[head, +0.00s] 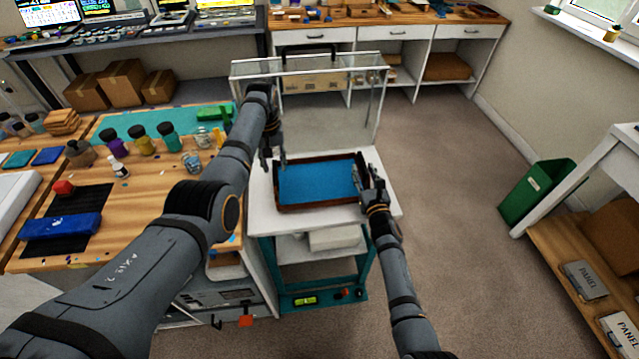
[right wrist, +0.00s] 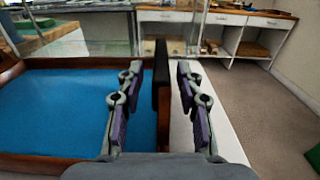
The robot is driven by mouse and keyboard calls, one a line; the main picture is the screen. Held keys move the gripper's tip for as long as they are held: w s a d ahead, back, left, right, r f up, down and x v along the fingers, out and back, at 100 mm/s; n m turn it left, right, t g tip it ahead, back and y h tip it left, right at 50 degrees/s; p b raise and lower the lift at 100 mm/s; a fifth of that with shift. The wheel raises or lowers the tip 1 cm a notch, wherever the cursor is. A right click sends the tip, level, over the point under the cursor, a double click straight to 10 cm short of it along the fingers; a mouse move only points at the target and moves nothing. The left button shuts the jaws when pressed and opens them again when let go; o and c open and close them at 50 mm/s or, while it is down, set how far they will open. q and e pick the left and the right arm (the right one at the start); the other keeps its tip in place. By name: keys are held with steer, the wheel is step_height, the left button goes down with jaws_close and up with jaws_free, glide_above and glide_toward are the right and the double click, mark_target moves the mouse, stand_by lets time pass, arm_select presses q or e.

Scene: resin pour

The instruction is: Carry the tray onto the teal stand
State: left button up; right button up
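The tray (head: 318,208) is a shallow brown wooden frame with a blue inside. It sits level on the white top (head: 287,224) of the teal stand (head: 366,262). My right gripper (head: 370,182) is at the tray's right wall. In the right wrist view its purple-padded fingers (right wrist: 158,105) are apart on either side of the tray's wall (right wrist: 163,85), with gaps on both sides. My left gripper (head: 273,162) points down at the tray's left wall, its fingers spread, one on each side. Its contact with the wall cannot be seen.
A clear-walled enclosure (head: 330,75) stands right behind the tray. A wooden workbench (head: 140,190) with bottles, cups and a black mat is on the left. A green bin (head: 535,190) and a white shelf unit (head: 575,200) are on the right. The carpet between is clear.

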steer(key=s, duration=0.4)
steer(key=s+d, duration=0.1)
steer(key=s, duration=0.3)
steer(key=s+d, duration=0.1)
steer(key=s, duration=0.3)
arm_select(q)
step_height(320, 180, up, 10)
steer(key=shift+r, duration=0.15)
